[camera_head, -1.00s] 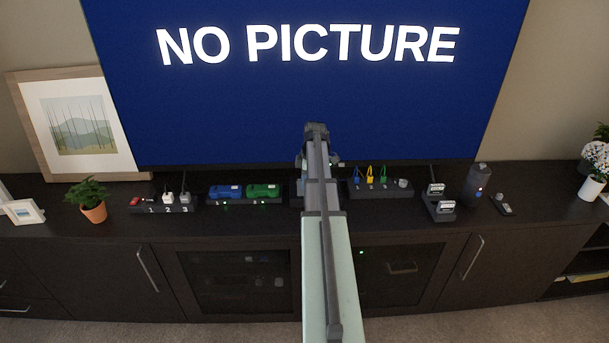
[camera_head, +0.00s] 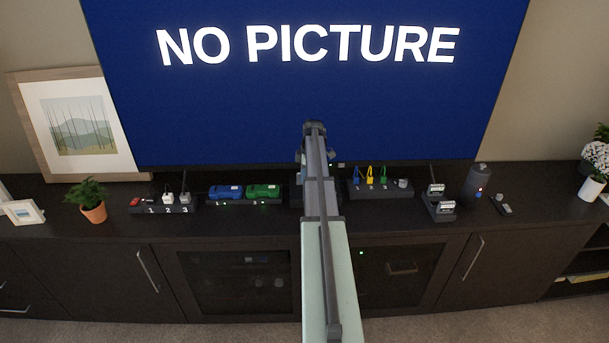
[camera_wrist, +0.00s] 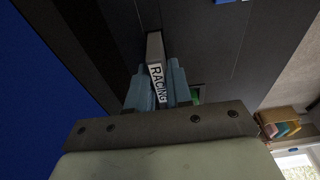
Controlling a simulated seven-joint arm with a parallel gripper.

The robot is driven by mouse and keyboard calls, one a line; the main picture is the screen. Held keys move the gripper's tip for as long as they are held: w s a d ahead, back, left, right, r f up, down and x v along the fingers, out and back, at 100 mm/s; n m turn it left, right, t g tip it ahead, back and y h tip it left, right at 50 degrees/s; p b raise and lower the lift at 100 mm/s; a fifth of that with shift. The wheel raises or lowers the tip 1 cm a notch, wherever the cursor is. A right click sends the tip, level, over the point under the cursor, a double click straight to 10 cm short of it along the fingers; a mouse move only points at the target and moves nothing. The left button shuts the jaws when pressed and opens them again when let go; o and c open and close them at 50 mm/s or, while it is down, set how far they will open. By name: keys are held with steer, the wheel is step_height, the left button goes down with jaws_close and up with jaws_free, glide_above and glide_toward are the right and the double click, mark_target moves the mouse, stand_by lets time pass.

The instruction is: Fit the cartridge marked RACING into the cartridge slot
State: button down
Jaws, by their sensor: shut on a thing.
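The cartridge marked RACING (camera_wrist: 156,70) shows in the wrist view, a grey block with a white label. My gripper (camera_wrist: 160,88) is shut on it, one blue-grey finger on each side. The far end of the cartridge is against a dark surface, and I cannot tell whether it is in a slot. The cartridge slot is not clearly visible in either view.
The TV (camera_head: 310,90) stands behind, reading NO PICTURE. A power strip (camera_head: 165,208), blue (camera_head: 225,192) and green (camera_head: 263,191) units, a cable block (camera_head: 380,190), a dock (camera_head: 438,208) and a grey cylinder (camera_head: 478,182) line the dark cabinet (camera_head: 250,222).

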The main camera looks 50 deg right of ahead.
steer(key=c, duration=1)
jaws_free()
steer(key=shift+c, duration=0.2)
step_height(320, 180, up, 12)
steer(key=s+d, duration=0.1)
steer(key=shift+s+d, duration=0.15)
